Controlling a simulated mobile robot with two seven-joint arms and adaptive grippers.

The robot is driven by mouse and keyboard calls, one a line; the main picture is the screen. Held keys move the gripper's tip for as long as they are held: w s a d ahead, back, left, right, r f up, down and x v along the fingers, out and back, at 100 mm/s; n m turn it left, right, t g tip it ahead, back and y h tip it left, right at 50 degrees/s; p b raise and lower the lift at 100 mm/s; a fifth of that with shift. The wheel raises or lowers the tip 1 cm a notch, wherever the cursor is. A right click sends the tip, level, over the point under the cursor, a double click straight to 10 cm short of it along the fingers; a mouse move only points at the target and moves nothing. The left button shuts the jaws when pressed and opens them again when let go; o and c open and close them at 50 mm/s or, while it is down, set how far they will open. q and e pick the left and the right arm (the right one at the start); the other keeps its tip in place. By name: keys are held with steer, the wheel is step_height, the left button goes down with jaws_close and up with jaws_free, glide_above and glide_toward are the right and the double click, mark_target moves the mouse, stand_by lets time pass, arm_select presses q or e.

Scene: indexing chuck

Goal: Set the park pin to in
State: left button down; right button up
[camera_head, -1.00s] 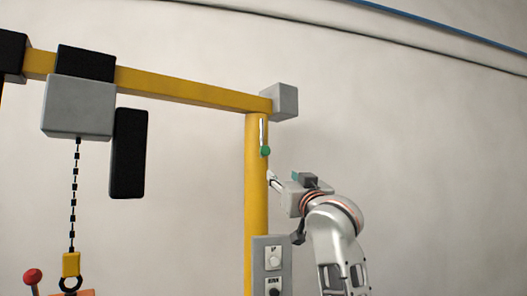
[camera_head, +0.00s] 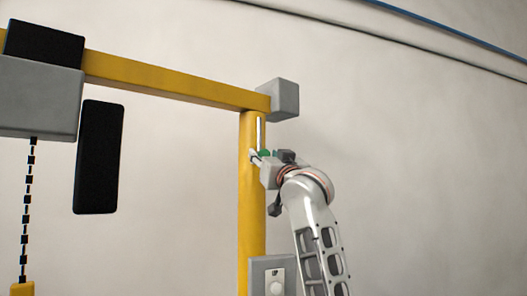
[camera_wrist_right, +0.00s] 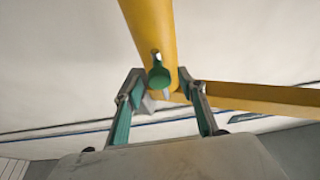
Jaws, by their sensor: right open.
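The park pin shows as a green knob (camera_wrist_right: 160,76) with a pale metal end, standing out from the yellow post (camera_wrist_right: 150,22) in the right wrist view. In the head view a pale upright strip (camera_head: 258,132) shows on the post just above the green knob (camera_head: 265,153), which is partly hidden by my gripper. My right gripper (camera_wrist_right: 161,84) is open, with its two green-padded fingers on either side of the knob. I cannot tell whether they touch it. In the head view the right gripper (camera_head: 257,157) is at the post. My left gripper is out of view.
A yellow beam (camera_head: 170,81) runs left from the post top, with a grey end block (camera_head: 282,99). A grey hoist body (camera_head: 35,97), a black box (camera_head: 98,157) and a chain (camera_head: 28,205) hang at left. A grey button box (camera_head: 268,270) is low on the post.

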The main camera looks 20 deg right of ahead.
mark_target(260, 137)
steer(key=shift+x, duration=0.85)
steer(key=shift+d+r, duration=0.1)
steer(key=shift+w, duration=0.1)
jaws_close()
steer(key=shift+r, duration=1.8)
